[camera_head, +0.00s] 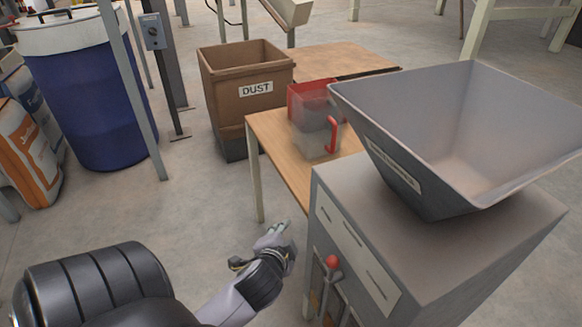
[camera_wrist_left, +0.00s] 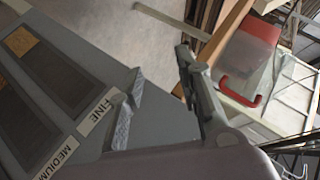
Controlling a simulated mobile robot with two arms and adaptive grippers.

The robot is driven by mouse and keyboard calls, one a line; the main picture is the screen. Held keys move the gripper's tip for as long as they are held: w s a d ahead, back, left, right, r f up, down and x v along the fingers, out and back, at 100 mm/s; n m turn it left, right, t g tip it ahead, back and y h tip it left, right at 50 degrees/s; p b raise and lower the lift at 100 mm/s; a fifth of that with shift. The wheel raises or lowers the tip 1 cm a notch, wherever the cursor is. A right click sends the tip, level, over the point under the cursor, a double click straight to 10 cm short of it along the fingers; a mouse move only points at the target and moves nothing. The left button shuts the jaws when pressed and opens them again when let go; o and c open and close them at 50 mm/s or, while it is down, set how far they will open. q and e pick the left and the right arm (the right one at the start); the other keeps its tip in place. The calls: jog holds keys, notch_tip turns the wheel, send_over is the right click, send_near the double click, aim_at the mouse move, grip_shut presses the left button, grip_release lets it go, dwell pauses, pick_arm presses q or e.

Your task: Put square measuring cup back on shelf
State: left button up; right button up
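The square measuring cup (camera_head: 313,140), clear with a red upper part and red handle, stands on the wooden table behind the grey hopper machine. Its lower part looks see-through. It also shows at the upper right of the left wrist view (camera_wrist_left: 246,58), with its red handle towards me. My left gripper (camera_head: 272,236) is in front of the table and lower than its top, apart from the cup. In the left wrist view the fingers (camera_wrist_left: 158,82) are spread with nothing between them. My right gripper is not in view. I cannot identify the shelf.
The grey machine (camera_head: 440,235) with a wide hopper (camera_head: 400,130) stands right of my left gripper. A red-knobbed lever (camera_head: 332,262) sticks out of its front. In the wrist view a panel reads FINE and MEDIUM. A DUST bin (camera_head: 225,90) and blue drum (camera_head: 90,100) stand behind.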

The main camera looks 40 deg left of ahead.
pick_arm(q)
jog(key=s+d+f+n+g+h, duration=0.1)
jog(key=s+d+f+g+h, duration=0.2)
jog(key=s+d, duration=0.4)
jog(key=s+d+f+n+g+h, duration=0.2)
jog(key=s+d+f+g+h, duration=0.1)
jog(key=s+d, duration=0.4)
jog(key=shift+d+f+g, duration=0.2)
jog(key=shift+d+g, duration=0.1)
jog(key=shift+d, duration=0.25)
jog(key=shift+w+f, duration=0.1)
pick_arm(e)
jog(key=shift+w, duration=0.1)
